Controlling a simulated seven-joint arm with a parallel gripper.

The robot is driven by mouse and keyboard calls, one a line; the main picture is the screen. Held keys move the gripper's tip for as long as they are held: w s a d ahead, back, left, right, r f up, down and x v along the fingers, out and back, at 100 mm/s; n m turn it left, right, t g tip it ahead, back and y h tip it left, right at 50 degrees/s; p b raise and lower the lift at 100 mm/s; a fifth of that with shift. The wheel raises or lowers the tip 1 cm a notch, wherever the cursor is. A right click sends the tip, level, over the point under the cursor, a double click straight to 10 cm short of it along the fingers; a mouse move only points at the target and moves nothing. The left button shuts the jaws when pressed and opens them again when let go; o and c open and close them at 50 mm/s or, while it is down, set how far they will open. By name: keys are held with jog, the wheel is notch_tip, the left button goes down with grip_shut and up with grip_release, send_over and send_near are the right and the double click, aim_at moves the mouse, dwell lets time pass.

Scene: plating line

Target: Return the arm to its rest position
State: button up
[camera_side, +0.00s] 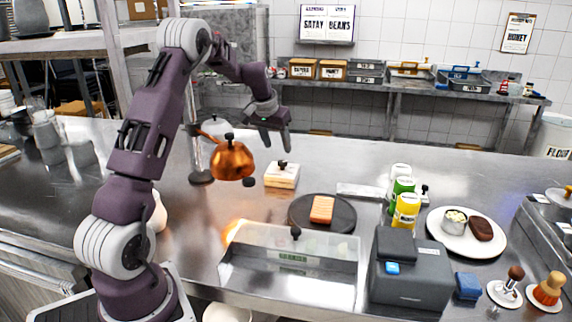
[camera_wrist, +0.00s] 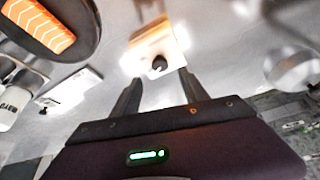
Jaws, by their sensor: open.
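My gripper (camera_side: 270,135) is raised above the steel counter (camera_side: 330,160), its fingers pointing down and apart with nothing between them. In the wrist view my gripper (camera_wrist: 157,88) also shows two separate fingers. Below it, a pale box with a dark knob (camera_side: 281,176) stands on the counter; the same box (camera_wrist: 155,45) shows ahead of the fingertips in the wrist view. My purple arm is bent, with its elbow high at the left.
A dark round plate (camera_side: 340,222) holds an orange fillet (camera_side: 322,208). A clear bin (camera_side: 255,262), bottles (camera_side: 405,210), a grey machine (camera_side: 410,275) and a white plate (camera_side: 460,246) stand nearer the front and right.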

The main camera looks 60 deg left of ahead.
jog(key=s+d+r+m, duration=0.1)
jog(key=s+d+r, duration=0.25)
jog(key=d, duration=0.35)
jog(key=s+d+r+m+t+h, duration=0.1)
jog(key=s+d+r, duration=0.1)
jog(key=d+r, duration=0.45)
jog(key=s+d+r+m, duration=0.1)
jog(key=s+d+r, duration=0.2)
jog(key=d, duration=0.6)
jog(key=s+d+m, duration=0.1)
jog(key=s+d, duration=0.3)
jog(key=s, duration=0.3)
jog(key=s+d+f+m, duration=0.1)
jog(key=s+d, duration=0.3)
jog(key=s, duration=0.3)
jog(key=s+d+f+m+h, duration=0.1)
jog(key=s+d, duration=0.4)
jog(key=s, duration=0.3)
jog(key=shift+f+t, duration=0.15)
jog(key=shift+t, duration=0.25)
jog(key=shift+a, duration=0.1)
